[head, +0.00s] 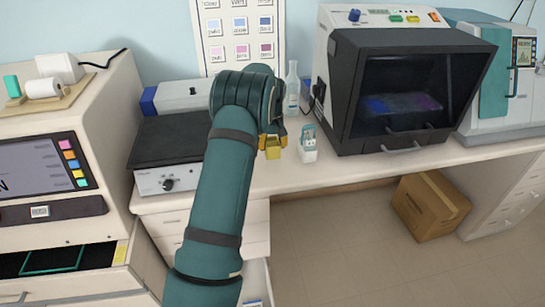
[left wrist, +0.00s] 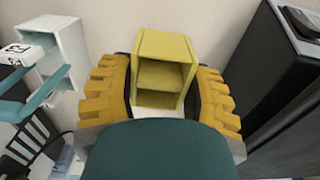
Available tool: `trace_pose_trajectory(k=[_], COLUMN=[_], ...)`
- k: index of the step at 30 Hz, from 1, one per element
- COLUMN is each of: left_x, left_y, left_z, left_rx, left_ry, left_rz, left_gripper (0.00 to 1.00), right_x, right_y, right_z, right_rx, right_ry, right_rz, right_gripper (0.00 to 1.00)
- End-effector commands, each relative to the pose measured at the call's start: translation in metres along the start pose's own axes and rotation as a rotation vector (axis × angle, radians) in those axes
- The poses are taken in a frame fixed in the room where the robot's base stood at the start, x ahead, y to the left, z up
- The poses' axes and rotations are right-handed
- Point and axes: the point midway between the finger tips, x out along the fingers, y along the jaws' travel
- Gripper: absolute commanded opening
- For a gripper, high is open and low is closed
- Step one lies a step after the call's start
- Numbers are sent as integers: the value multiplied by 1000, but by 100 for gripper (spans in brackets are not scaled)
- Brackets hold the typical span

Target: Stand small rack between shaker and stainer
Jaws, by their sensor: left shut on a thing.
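The small yellow rack (left wrist: 163,70) sits between the fingers of my left gripper (left wrist: 170,95) in the left wrist view, with its open shelves showing. In the head view the rack (head: 272,153) shows below the left gripper (head: 272,140), which is shut on it. It is over the bench, between the shaker (head: 160,180) with its black platform on the left and the black-hooded stainer (head: 335,90) on the right. I cannot tell whether the rack touches the bench. My arm hides part of the shaker. My right gripper is not in view.
A white rack with teal parts (head: 308,155) stands on the bench just right of the yellow rack; it also shows in the left wrist view (left wrist: 68,50). A clear bottle (head: 292,90) stands behind. A cardboard box (head: 430,205) is on the floor.

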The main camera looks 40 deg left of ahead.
Motion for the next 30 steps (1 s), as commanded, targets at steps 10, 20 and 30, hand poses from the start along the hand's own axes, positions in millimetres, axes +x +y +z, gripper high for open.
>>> trace_pose_trajectory(k=[10, 20, 30], left_x=[46, 50, 53], left_y=[0, 0, 0], left_z=[0, 0, 0], left_rx=[-1, 0, 0], left_ry=[-2, 1, 1], left_rz=[-1, 1, 1], left_gripper=[15, 15, 82], right_x=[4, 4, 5], right_y=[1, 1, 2], right_z=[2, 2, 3], right_rx=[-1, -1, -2], right_ry=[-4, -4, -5], right_rz=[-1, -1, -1], right_gripper=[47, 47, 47])
